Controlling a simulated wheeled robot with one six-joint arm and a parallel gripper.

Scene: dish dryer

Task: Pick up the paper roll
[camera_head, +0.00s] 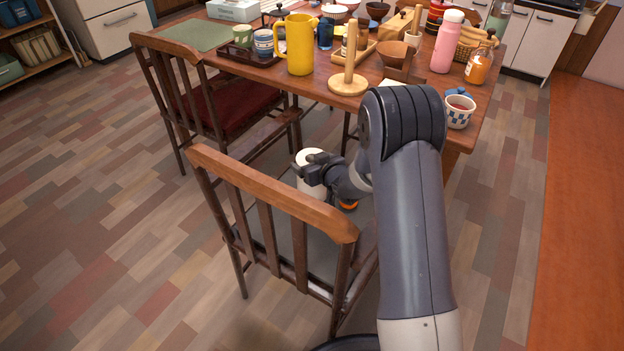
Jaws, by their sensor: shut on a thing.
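The paper roll (312,183) is a white cylinder, seen just above the backrest of the near wooden chair. My gripper (308,163) is shut on the paper roll, near its upper end. The chair's top rail and my gripper hide parts of the roll, so I cannot tell whether it touches the seat. A wooden upright holder with a round base (348,84) stands bare on the table.
The near chair's backrest (270,190) rises close in front of my gripper. A small orange item (348,204) lies by my wrist. The crowded table (318,88) holds a yellow pitcher (299,45), a pink bottle (446,42) and a checked cup (459,112) near its edge. Floor at left is clear.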

